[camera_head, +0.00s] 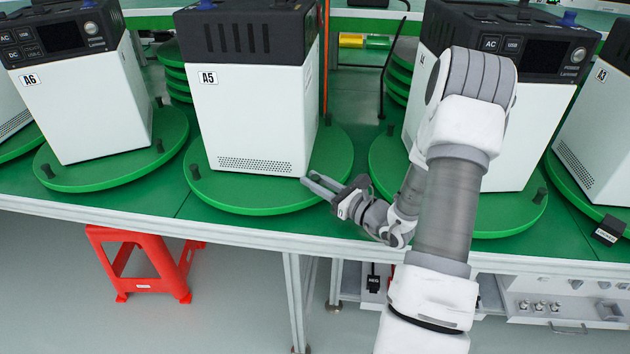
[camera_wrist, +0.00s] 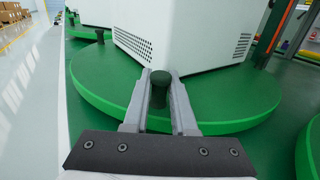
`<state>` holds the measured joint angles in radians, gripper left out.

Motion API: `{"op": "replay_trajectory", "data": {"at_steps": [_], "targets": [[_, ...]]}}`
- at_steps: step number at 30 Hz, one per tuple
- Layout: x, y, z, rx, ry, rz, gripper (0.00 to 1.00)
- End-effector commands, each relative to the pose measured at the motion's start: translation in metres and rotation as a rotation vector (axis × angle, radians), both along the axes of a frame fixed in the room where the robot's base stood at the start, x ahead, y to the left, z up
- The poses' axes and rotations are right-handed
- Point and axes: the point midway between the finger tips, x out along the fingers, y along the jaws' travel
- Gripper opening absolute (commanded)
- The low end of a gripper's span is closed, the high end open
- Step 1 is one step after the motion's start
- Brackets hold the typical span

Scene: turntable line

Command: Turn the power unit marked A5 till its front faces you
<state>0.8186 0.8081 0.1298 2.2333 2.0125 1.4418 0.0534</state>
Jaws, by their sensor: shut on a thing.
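The power unit marked A5 (camera_head: 250,110) is a white box with a dark top, upright on a round green turntable (camera_head: 235,200). The side towards me has the A5 label, dark top slots and a vent grille at the bottom; no screen or buttons show on it. My gripper (camera_head: 318,184) is at the turntable's right front rim. In the wrist view its fingers are shut around a short dark peg (camera_wrist: 160,88) standing on the turntable (camera_wrist: 210,105). The white unit (camera_wrist: 190,40) rises just beyond the fingers. Another peg (camera_head: 194,172) stands on the left rim.
Unit A6 (camera_head: 90,110) stands on its turntable at left, screen side showing. Another unit (camera_head: 525,130) stands at right, partly behind my arm; A3 (camera_head: 600,125) is at the far right. A thin black post (camera_head: 385,85) rises between turntables. A red stool (camera_head: 145,262) is below the table.

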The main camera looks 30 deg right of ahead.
Motion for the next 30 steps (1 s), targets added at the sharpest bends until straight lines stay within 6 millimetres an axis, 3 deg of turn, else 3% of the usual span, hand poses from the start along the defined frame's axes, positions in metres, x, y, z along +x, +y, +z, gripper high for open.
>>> {"op": "replay_trajectory", "data": {"at_steps": [5,15,26,27,30], "targets": [[0.0,-0.003,-0.001,-0.001,0.002,-0.001,0.0],[0.016,-0.05,0.0,-0.001,0.0,-0.004,0.0],[0.018,-0.054,-0.001,0.0,0.002,-0.002,0.0],[0.018,-0.054,-0.001,0.001,0.001,-0.002,0.28],[0.018,-0.054,0.0,0.001,0.001,-0.001,0.46]]}}
